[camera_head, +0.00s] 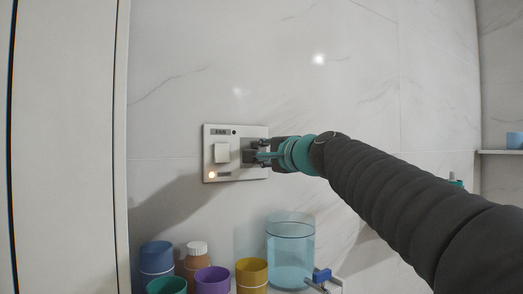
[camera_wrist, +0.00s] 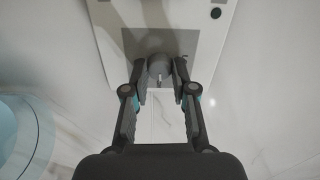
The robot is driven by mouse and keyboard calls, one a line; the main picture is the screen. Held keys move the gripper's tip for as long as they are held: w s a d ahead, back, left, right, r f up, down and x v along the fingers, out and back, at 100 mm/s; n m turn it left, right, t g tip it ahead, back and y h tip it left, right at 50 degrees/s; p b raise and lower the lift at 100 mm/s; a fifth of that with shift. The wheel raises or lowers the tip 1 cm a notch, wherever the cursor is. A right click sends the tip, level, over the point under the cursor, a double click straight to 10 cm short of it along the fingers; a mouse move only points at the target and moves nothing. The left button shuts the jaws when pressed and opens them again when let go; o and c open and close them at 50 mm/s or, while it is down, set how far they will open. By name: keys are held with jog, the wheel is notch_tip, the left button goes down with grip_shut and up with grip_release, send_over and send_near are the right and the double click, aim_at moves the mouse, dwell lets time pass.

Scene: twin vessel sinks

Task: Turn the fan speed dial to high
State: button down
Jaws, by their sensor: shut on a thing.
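The white wall panel (camera_head: 236,132) is marked FAN at its top left. The grey fan speed dial (camera_wrist: 160,66) shows between my fingertips in the wrist view, with a small pale mark on its near side. My gripper (camera_head: 261,154) reaches the panel's right half from the right and mostly hides the dial in the head view. In the wrist view, my gripper (camera_wrist: 162,76) has one finger on each side of the dial and is shut on it. The dial's speed markings cannot be read.
Below stand a clear blue container (camera_head: 290,255), a brown bottle (camera_head: 196,263) and several coloured cups, including a yellow one (camera_head: 251,277). The wall above is bare.

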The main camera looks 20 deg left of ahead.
jog(key=shift+m, duration=0.4)
jog(key=c, duration=1)
grip_release()
jog(key=shift+o, duration=0.2)
jog(key=v, duration=1.2)
